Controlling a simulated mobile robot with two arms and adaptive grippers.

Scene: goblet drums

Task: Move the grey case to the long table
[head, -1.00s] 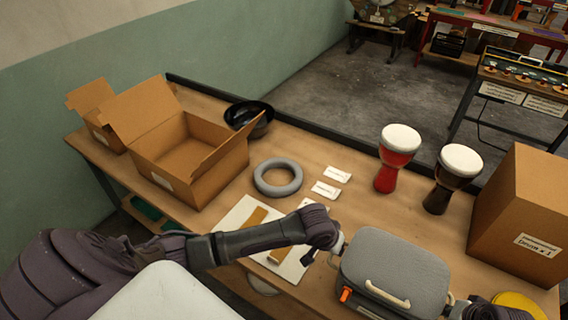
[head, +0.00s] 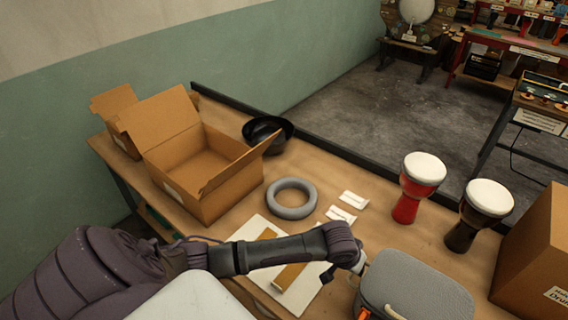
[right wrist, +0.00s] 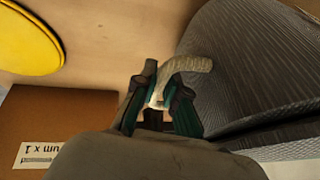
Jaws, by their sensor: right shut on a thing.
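The grey case (head: 418,282), with a ribbed top and a cream handle, is at the bottom right of the head view, over the near side of the wooden table; its lower part is cut off. In the right wrist view its dark ribbed side (right wrist: 255,65) fills the right. My right gripper (right wrist: 157,100) is shut on the cream handle (right wrist: 190,62) there; it is outside the head view. My left gripper (head: 347,272) is at the case's left side. Its fingertips are small and partly hidden, so I cannot tell its grip or contact.
The wooden table (head: 345,168) carries an open carton (head: 200,170), a grey ring (head: 291,198), a red drum (head: 408,205), a dark drum (head: 465,230) and a closed box (head: 535,250). A yellow disc (right wrist: 25,42) lies near the case. Floor shows beyond the table.

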